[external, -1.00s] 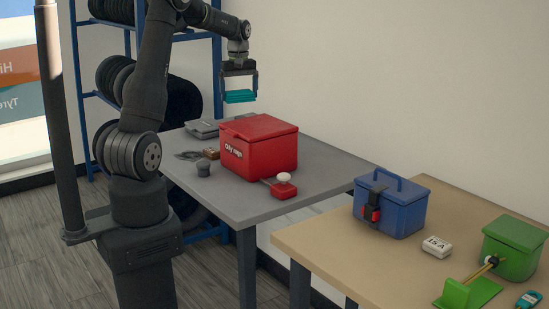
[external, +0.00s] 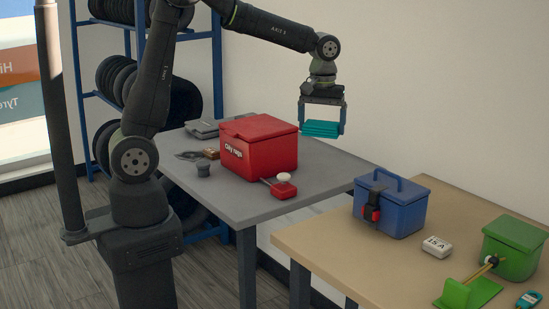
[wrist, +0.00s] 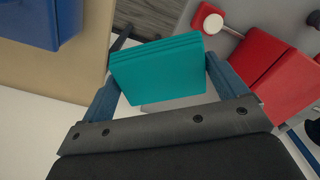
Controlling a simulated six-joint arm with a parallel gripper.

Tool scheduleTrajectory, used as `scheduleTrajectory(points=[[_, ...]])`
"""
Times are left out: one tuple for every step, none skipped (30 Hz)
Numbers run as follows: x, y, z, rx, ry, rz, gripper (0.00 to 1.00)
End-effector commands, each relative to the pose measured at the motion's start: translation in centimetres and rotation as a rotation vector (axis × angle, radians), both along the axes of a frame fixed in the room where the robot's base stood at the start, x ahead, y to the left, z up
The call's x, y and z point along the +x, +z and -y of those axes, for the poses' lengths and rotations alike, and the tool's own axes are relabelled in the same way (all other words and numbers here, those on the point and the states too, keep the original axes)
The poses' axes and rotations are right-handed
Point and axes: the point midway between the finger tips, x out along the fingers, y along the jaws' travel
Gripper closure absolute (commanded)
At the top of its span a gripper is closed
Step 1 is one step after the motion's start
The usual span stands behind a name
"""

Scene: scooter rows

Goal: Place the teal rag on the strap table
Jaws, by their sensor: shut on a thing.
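The teal rag (external: 321,129) is a flat folded stack. My gripper (external: 321,126) is shut on it and holds it in the air, above and to the right of the red box in the external view. The rag (wrist: 158,70) also shows between my gripper's fingers (wrist: 158,85) in the wrist view. The tan table (external: 315,243) at the right carries a blue box (external: 400,212) with a black strap and red buckle. The blue box (wrist: 38,18) and the tan table (wrist: 72,68) are at the upper left in the wrist view.
The grey table (external: 236,205) holds the red box (external: 262,150) labelled "Oily rags", a red device with a white button (external: 284,188) and small items. A white block (external: 437,246), a green box (external: 513,247) and a green holder (external: 467,293) stand on the tan table. Its front-left area is bare.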

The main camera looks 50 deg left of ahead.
Motion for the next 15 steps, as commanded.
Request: scheduleTrajectory(points=[[-1.0,0.0,2.1,0.000,-0.039,0.000,0.32],[-1.6,0.0,3.1,-0.001,-0.058,0.001,0.32],[-2.4,0.0,4.5,0.000,-0.084,0.001,0.32],[-3.0,0.0,5.6,0.000,-0.104,0.001,0.32],[-3.7,0.0,6.6,0.000,-0.124,0.001,0.32],[-4.6,0.0,7.9,0.000,-0.150,0.001,0.32],[-5.3,0.0,8.9,0.000,-0.169,0.001,0.32],[-6.0,0.0,9.8,0.000,-0.188,0.001,0.32],[-7.0,0.0,11.0,0.000,-0.215,0.001,0.32],[-7.8,-0.1,11.9,0.000,-0.234,0.001,0.32],[-8.6,-0.1,12.7,0.000,-0.254,0.001,0.32],[-9.7,-0.1,13.9,0.000,-0.280,0.001,0.32],[-10.5,-0.1,14.7,0.000,-0.299,0.001,0.32],[-11.4,-0.1,15.5,0.000,-0.319,0.001,0.32],[-12.6,-0.1,16.4,0.000,-0.345,0.000,0.32]])
